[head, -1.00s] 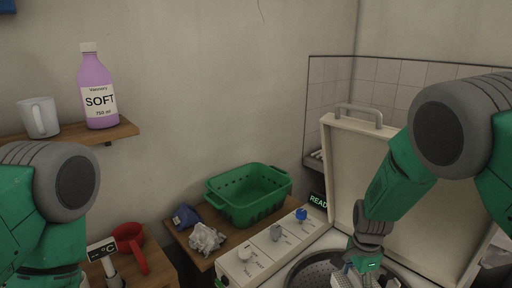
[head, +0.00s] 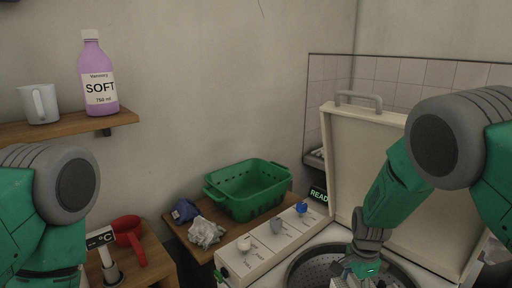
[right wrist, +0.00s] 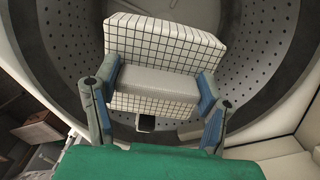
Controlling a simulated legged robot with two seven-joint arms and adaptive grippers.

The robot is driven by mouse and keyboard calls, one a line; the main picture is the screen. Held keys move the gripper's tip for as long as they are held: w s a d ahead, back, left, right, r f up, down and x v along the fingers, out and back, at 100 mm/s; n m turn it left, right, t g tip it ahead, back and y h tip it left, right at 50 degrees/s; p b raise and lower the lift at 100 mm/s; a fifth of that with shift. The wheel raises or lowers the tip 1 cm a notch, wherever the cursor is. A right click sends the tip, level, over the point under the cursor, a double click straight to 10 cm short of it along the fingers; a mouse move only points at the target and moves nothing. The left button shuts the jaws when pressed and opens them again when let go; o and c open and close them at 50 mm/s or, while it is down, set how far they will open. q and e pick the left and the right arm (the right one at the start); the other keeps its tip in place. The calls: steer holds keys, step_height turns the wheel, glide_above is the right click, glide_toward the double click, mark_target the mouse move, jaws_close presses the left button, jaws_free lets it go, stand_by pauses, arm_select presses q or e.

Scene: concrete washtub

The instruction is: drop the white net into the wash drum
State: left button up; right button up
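The white net, a block-like white bundle with a dark grid pattern (right wrist: 165,45), is in the right wrist view between the two blue fingertips of my right gripper (right wrist: 158,88). The fingers press on its left and right sides. The grey perforated wash drum (right wrist: 62,45) surrounds it in that view, and the net is over the drum's interior. In the head view the drum (head: 305,270) shows at the bottom, with my right gripper (head: 356,280) at its opening, partly cut off by the frame. My left arm shows at the left, but its gripper is out of view.
The washer's cream lid (head: 365,180) stands open behind the drum. The control panel (head: 262,258) has several knobs. A green basket (head: 250,190), a crumpled whitish cloth (head: 206,233) and a blue cloth (head: 185,211) are on a wooden table. A red scoop (head: 128,234) is further left.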

steer(key=o, duration=0.4)
steer(key=shift+r, duration=0.25)
step_height(320, 180, up, 11)
steer(key=shift+r, duration=0.15)
steer(key=shift+r, duration=0.1)
